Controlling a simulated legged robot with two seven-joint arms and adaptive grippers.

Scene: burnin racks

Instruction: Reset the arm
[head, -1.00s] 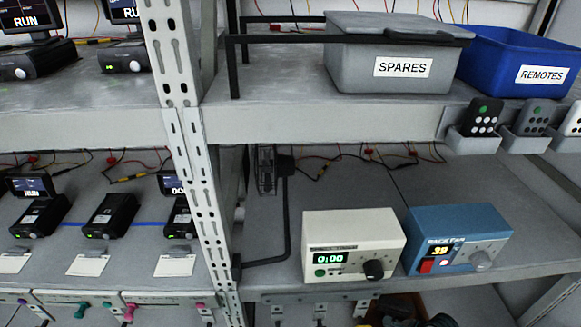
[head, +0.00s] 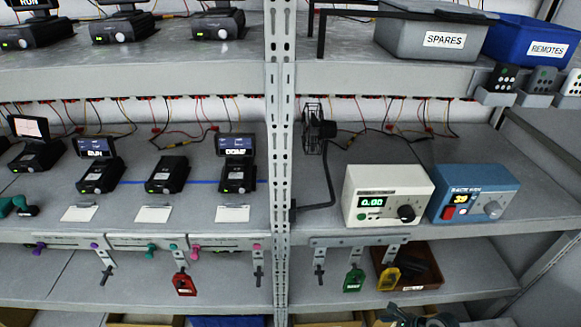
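A dark jointed shape (head: 415,317) shows at the bottom edge of the head view, right of the middle. It looks like the tip of my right gripper, mostly cut off by the frame. I cannot tell whether it is open or shut, and I see nothing held in it. My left gripper is not in view.
A metal upright (head: 279,130) divides the shelving. Right are a grey SPARES bin (head: 400,37), a blue REMOTES bin (head: 510,38), a cream timer unit (head: 388,183) and a blue fan unit (head: 480,180). Several small black devices stand left. Red (head: 184,285) and green (head: 354,280) tags hang below.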

